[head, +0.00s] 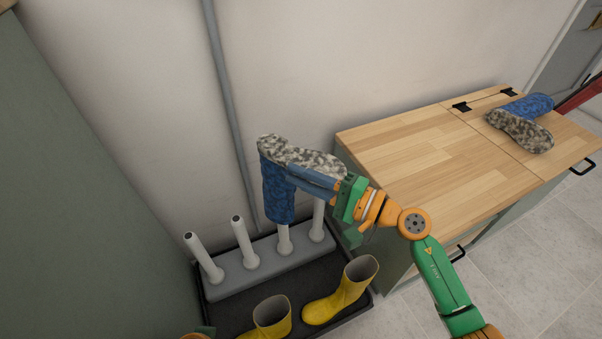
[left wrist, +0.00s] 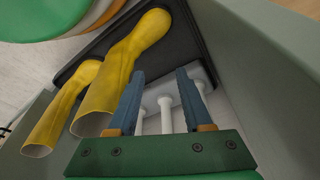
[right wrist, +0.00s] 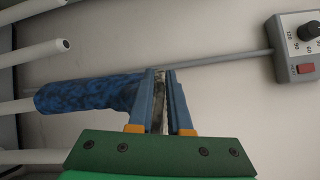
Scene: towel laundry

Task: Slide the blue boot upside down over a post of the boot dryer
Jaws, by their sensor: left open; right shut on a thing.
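The blue boot (head: 277,195) is upside down, its speckled sole on top and its shaft pointing down. My right gripper (head: 298,176) is shut on its foot part; the right wrist view shows the shaft (right wrist: 88,93) left of the fingers (right wrist: 160,100). The boot dryer (head: 235,278) has a grey base with several white posts. The boot's opening is at the third post from the left (head: 284,238), whose lower part shows below it. The top of that post is hidden, so I cannot tell how far it is inside. My left gripper (left wrist: 160,100) is open and empty, facing the dryer and yellow boots.
Two yellow boots (head: 338,292) (head: 268,318) stand on the black tray (head: 228,318) before the dryer. A second blue boot (head: 527,106) lies on the wooden-topped cabinet (head: 420,145) at right. A control box (right wrist: 300,50) and grey pipe (head: 228,90) are on the wall.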

